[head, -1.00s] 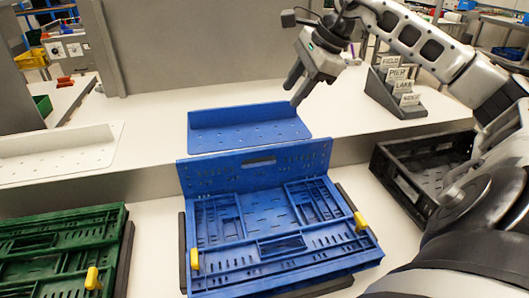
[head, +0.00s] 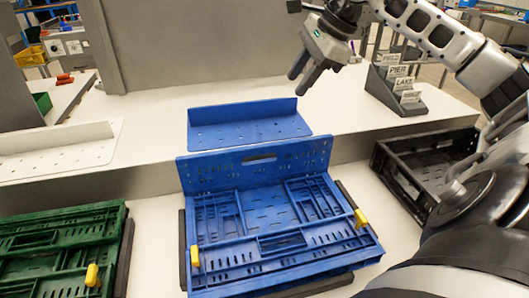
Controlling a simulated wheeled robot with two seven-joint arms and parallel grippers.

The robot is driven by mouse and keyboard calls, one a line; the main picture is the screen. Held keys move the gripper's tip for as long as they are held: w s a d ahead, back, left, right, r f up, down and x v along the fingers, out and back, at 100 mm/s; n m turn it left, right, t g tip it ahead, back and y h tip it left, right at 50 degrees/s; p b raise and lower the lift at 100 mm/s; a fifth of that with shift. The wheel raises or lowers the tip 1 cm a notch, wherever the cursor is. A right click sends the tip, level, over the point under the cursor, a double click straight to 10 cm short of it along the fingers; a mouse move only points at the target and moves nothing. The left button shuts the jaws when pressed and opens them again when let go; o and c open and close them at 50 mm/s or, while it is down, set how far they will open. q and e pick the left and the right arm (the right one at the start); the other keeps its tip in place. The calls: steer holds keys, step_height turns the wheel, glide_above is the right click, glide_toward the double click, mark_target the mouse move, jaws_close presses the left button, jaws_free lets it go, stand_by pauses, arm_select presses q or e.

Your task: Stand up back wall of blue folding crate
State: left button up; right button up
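The blue folding crate (head: 225,283) sits on the white surface in front of me. Its back wall (head: 290,157) stands up along the far edge, with a slotted handle hole. The other walls lie folded flat inside, and two yellow latches (head: 195,257) show at the near corners. My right gripper (head: 299,79) is above and beyond the crate, at the upper right of the blue tray. Its two fingers point down and look a little apart, with nothing between them. It does not touch the crate. My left gripper is not in view.
A blue tray (head: 245,110) stands on the ledge behind the crate. A folded green crate (head: 60,240) is at left, a black crate (head: 405,190) at right. A white tray (head: 60,140) lies on the left ledge. A label holder (head: 395,95) stands at the back right.

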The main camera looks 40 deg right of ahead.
steer(key=v, duration=1.4)
steer(key=shift+s+r+p, duration=0.25)
steer(key=shift+r+p, duration=0.05)
steer(key=shift+p, duration=0.1)
